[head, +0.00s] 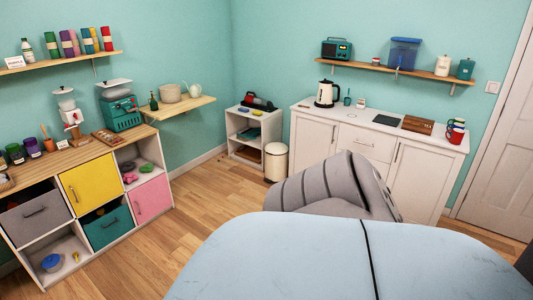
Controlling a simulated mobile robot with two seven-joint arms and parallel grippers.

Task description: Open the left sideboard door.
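The white sideboard (362,113) stands against the back wall on the right. Its left door (311,146) is closed, with a dark vertical handle (333,134) near its right edge. A drawer (365,142) with a horizontal handle is in the middle. The right door (418,178) also looks closed, its handle (397,152) near its left edge. The lower middle and part of the right door are hidden behind a grey chair. Neither of my grippers is in view.
The grey padded chair (330,184) stands in front of the sideboard's middle. A large pale blue rounded surface (290,255) fills the foreground. A cream bin (276,163) stands left of the sideboard. Wood floor (215,205) is clear toward the cube shelf (105,237).

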